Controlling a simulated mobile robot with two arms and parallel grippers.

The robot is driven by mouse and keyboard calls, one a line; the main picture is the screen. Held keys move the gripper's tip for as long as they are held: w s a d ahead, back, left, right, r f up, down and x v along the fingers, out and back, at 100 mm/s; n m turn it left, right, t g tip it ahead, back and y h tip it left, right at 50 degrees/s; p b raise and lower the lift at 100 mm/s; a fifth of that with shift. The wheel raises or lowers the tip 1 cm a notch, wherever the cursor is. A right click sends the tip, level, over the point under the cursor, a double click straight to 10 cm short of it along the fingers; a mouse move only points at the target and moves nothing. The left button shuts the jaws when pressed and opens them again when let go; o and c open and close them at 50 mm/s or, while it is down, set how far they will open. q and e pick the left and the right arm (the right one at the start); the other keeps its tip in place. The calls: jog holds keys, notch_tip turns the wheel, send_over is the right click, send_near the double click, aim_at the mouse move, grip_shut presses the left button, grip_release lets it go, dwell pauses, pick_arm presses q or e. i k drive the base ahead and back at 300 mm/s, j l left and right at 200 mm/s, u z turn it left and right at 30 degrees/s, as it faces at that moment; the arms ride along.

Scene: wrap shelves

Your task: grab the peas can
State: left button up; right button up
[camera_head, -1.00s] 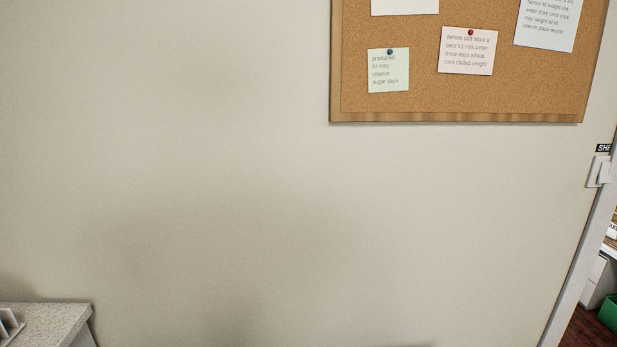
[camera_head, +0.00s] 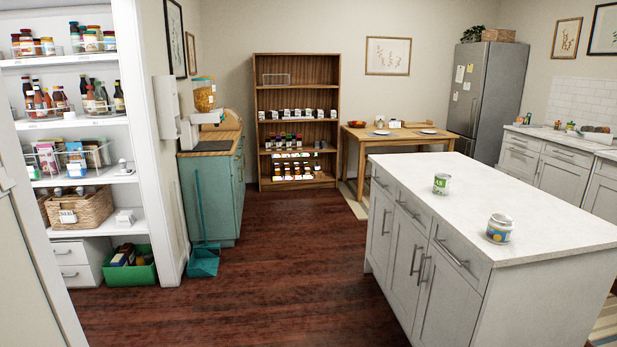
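Two cans stand on the white top of the kitchen island (camera_head: 470,200) at the right. The farther one is a can with a green and white label (camera_head: 441,184), near the island's left edge. The nearer one is a can with a blue, yellow and white label (camera_head: 499,229), close to the front edge. The label words are too small to read, so I cannot tell for certain which is peas. Both stand apart from each other. Neither of my grippers is in view.
Open dark wooden floor (camera_head: 270,280) lies left of the island. White pantry shelves (camera_head: 85,125) with jars and bottles stand at the left, beside a teal cabinet (camera_head: 212,195) with a dustpan (camera_head: 203,262). A wooden bookcase (camera_head: 297,100) and table (camera_head: 420,139) are at the back.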

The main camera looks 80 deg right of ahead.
aim_at(442, 184)
jog(key=z, duration=3.55)
jog(key=i+j+z, duration=0.1)
jog(key=z, duration=0.5)
jog(key=i+j+z, duration=0.3)
jog(key=i+j, duration=0.2)
jog(key=i+j+z, duration=0.15)
jog(key=j, duration=0.3)
jog(key=i+j+z, duration=0.2)
jog(key=j, duration=0.2)
